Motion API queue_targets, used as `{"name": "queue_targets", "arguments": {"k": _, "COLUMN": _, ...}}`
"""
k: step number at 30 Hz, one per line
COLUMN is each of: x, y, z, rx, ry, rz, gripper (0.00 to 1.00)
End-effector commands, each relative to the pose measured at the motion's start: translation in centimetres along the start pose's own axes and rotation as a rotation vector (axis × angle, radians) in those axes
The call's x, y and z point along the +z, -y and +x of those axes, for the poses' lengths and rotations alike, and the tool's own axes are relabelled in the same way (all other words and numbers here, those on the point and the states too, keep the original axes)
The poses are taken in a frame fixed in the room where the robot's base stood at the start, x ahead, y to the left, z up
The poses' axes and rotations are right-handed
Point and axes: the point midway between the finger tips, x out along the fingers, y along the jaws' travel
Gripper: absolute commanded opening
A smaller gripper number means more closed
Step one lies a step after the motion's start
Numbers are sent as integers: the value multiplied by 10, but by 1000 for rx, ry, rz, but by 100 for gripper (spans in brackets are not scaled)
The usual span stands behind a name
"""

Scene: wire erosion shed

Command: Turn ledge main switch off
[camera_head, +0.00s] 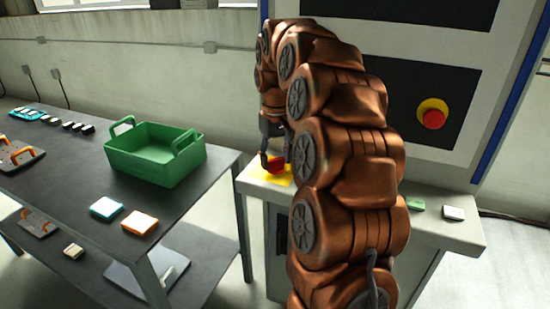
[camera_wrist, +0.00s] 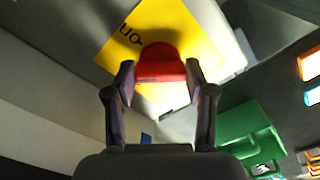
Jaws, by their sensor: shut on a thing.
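The main switch is a red knob (camera_head: 276,164) on a yellow plate (camera_head: 252,175) at the left end of the machine's ledge. In the wrist view the red knob (camera_wrist: 160,62) sits between my two fingertips, and the yellow plate (camera_wrist: 185,28) behind it carries dark lettering, partly readable as "UO". My gripper (camera_head: 274,158) points down onto the knob and is shut on it; it also shows in the wrist view (camera_wrist: 160,80). My arm hides the middle of the ledge in the head view. The knob's exact setting cannot be told.
A red button on a yellow base (camera_head: 433,115) is on the machine's dark panel. Green and white blocks (camera_head: 453,213) lie on the ledge's right end. A dark table (camera_head: 60,165) at left holds a green crate (camera_head: 150,168) and several small items. A floor gap separates table and ledge.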

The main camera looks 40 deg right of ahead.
Motion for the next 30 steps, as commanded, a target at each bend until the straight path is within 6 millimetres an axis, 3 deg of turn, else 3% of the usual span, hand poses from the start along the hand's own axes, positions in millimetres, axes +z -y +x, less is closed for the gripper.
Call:
{"name": "queue_targets", "arguments": {"k": 18, "x": 1, "y": 1, "z": 0, "rx": -3, "ry": 4, "rz": -540, "gripper": 19}}
{"name": "queue_targets", "arguments": {"k": 30, "x": 1, "y": 0, "z": 0, "rx": -3, "ry": 2, "rz": -709, "gripper": 19}}
